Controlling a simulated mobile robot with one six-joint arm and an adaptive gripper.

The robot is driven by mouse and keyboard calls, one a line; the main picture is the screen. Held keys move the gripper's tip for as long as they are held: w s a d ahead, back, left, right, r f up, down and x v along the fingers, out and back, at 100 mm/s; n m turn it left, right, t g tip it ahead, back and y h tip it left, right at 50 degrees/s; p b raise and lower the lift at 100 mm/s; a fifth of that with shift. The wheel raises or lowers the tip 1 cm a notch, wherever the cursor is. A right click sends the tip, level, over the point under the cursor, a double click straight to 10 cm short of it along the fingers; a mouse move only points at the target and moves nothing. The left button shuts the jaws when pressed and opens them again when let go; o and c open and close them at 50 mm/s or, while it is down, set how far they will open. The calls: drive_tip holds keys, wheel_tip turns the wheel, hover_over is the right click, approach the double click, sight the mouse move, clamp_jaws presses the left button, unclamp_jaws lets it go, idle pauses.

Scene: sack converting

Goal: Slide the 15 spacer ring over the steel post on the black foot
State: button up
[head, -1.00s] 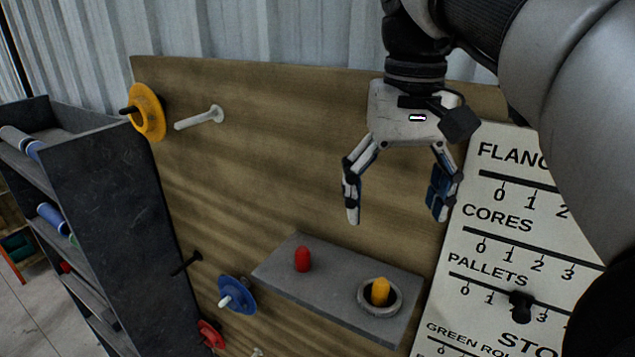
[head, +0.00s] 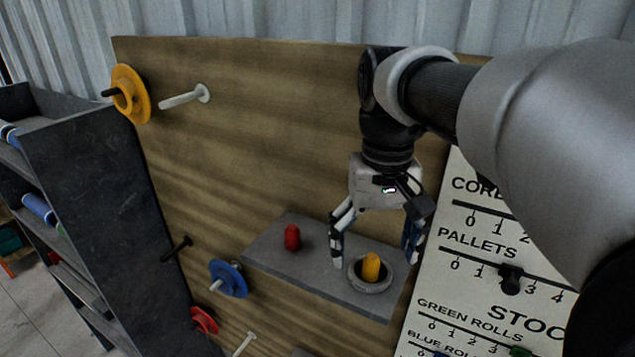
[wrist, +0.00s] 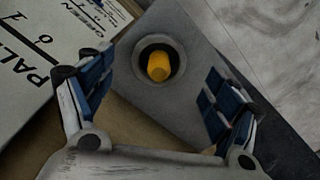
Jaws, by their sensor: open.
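I see no steel post on a black foot and can read no 15 on any ring. A grey ring (head: 354,286) lies on the grey shelf around a yellow peg (head: 371,266). In the wrist view the grey ring (wrist: 141,77) has a dark gap around the yellow peg (wrist: 159,66). My gripper (head: 375,258) is open and empty, pointing down over the shelf, one finger on either side of the ring. In the wrist view the ring sits between the fingertips, apart from both.
The grey shelf (head: 276,262) juts from a wooden board (head: 260,150). A red peg (head: 292,237) stands left of the grey ring. A bare white peg (head: 185,98) and black peg (head: 178,248) stick out left. A dark rack (head: 95,200) stands left, a stock sign (head: 480,300) right.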

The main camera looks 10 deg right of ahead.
sight(373, 257)
drive_tip(key=f, duration=0.4)
drive_tip(key=shift+w, duration=0.2)
drive_tip(key=shift+r, duration=0.1)
drive_tip(key=shift+c, duration=0.4)
drive_tip(key=c, duration=1.2)
